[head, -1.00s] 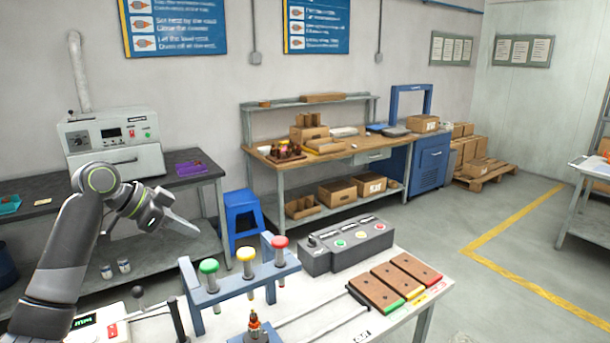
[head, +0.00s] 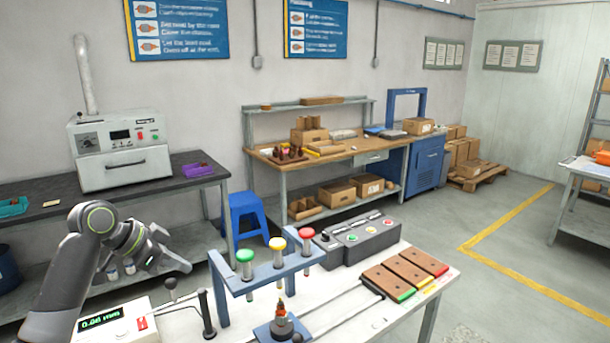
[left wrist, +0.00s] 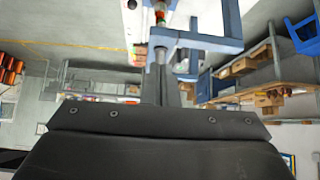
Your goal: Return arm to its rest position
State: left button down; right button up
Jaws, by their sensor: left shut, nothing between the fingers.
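My left gripper (head: 178,262) is at the left of the head view, above the near worktable's left end. Its fingers are shut and empty, pointing right and slightly down. It is apart from the blue rack (head: 262,280) with green, yellow and red knobs, which stands to its right. In the left wrist view the shut fingers (left wrist: 160,88) point up the picture, with part of the blue frame (left wrist: 205,40) beyond them. My right gripper is not in view.
The white worktable (head: 385,318) carries a digital meter box (head: 112,326), a lever (head: 205,312), a small armature in a blue holder (head: 281,322), a grey button box (head: 358,238) and brown blocks (head: 405,277). A blue stool (head: 245,212) stands behind. The floor at right is clear.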

pick_arm(q)
jog(key=s+f+n+y, duration=0.2)
jog(key=s+f, duration=0.6)
jog(key=f, duration=0.3)
jog(key=s+f+n+y, duration=0.2)
jog(key=s+f, duration=0.7)
jog(key=f, duration=0.3)
jog(key=s+a+f+n+g+y, duration=0.1)
jog(key=s+a+n, duration=0.1)
jog(key=s, duration=0.6)
jog(key=s+a+f+n+y, duration=0.1)
jog(key=s+f+n+y, duration=0.15)
jog(key=s, duration=0.55)
jog(key=s+a+f+n+g+y, duration=0.1)
jog(key=s+a+n, duration=0.1)
jog(key=s, duration=0.6)
notch_tip(320, 180, down, 27)
jog(key=a+b, duration=0.1)
jog(key=b, duration=0.1)
jog(key=s+d+f+g+b, duration=0.1)
jog(key=s+f+g, duration=0.1)
jog(key=s+f, duration=1.3)
jog(key=shift+s+d+f+h, duration=0.15)
jog(key=shift+f+h, duration=0.3)
jog(key=shift+f, duration=0.15)
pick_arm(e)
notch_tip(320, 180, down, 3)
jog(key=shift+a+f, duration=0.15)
